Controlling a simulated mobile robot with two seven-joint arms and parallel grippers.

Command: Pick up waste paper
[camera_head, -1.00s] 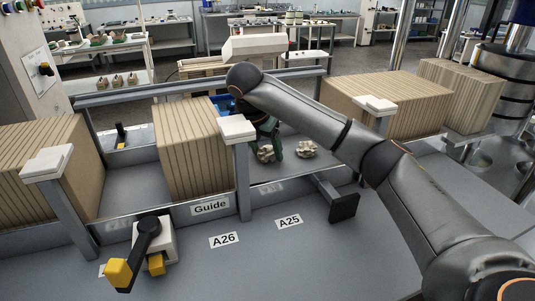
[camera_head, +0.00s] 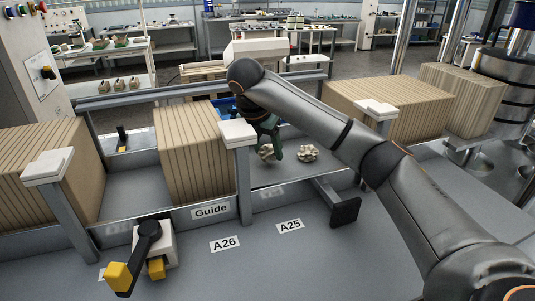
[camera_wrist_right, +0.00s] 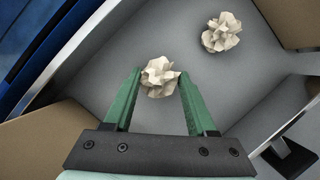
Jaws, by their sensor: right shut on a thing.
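Two crumpled, off-white pieces of waste paper are in the grey bay between the kraft blocks. My right gripper (camera_wrist_right: 160,74), with green fingers, is shut on the nearer paper (camera_wrist_right: 160,80), which sits between its fingertips. In the head view this paper (camera_head: 265,153) is partly hidden by the gripper (camera_head: 272,148). The other paper (camera_wrist_right: 222,32) lies loose on the grey floor; it also shows in the head view (camera_head: 308,152), just right of the gripper. My left gripper is not in view.
A blue container (camera_head: 224,105) stands behind the gripper, mostly hidden. A kraft block (camera_head: 186,150) is on the left and another (camera_head: 400,105) on the right. A white-capped post (camera_head: 240,165) stands close in front of the gripper. A black-ended stop (camera_head: 346,211) is at front right.

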